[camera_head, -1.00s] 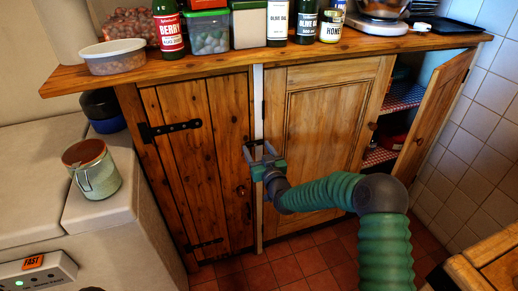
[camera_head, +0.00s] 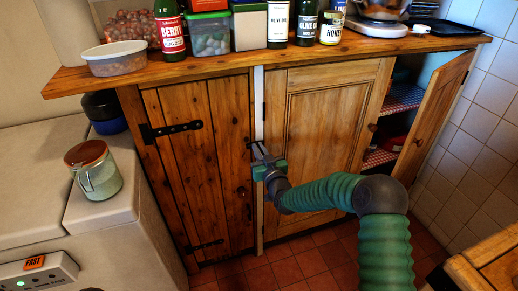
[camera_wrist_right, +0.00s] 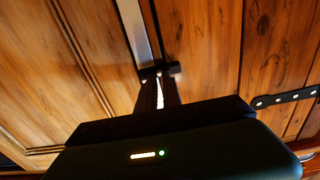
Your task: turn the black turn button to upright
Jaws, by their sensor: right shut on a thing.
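The black turn button (camera_wrist_right: 174,69) shows in the right wrist view at the end of the pale strip between the two cupboard doors. It lies roughly crosswise to that strip, partly hidden by my fingertips. My right gripper (camera_wrist_right: 158,78) is shut on it, with the fingers close together. In the head view my right gripper (camera_head: 259,152) is at the gap between the plank door (camera_head: 190,150) and the panelled door (camera_head: 325,130), and the button is mostly hidden there. My left gripper is not in view.
The worktop (camera_head: 220,60) above holds bottles, tubs and a scale. A door at the right (camera_head: 438,115) stands open, showing shelves with checked lining. A pale bench (camera_head: 110,215) with a jar (camera_head: 92,170) is at the left. A wooden edge (camera_head: 490,255) is at the lower right.

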